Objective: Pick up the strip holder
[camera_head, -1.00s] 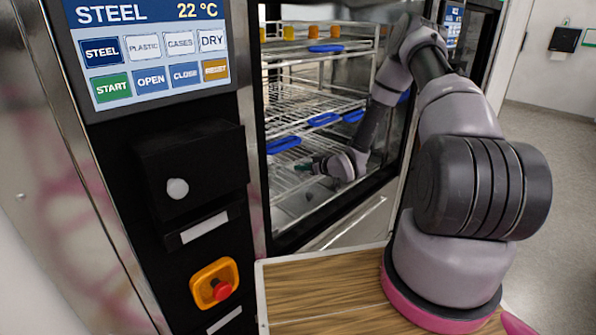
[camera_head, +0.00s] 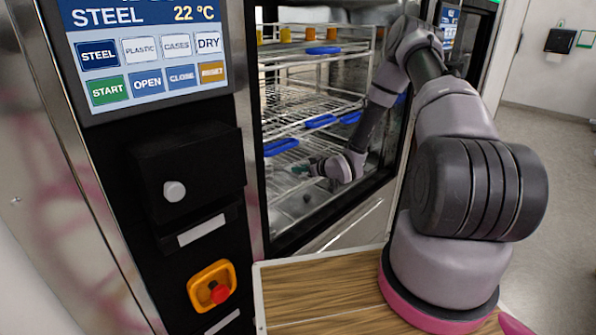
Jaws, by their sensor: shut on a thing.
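My arm reaches into the open washer chamber. My gripper (camera_head: 312,168) is low inside, over the lower wire rack, pointing left. A small dark green thing (camera_head: 299,170) shows at its fingertips; it appears to be the strip holder, with my gripper shut on it. It is too small here to make out its shape, and I cannot tell whether it touches the rack.
Wire racks (camera_head: 290,106) with blue handles (camera_head: 281,146) fill the chamber above and behind my gripper. Orange items (camera_head: 285,34) stand on the top shelf. The chamber's frame and the control panel (camera_head: 150,60) are at the left. A wooden top (camera_head: 320,295) lies in front.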

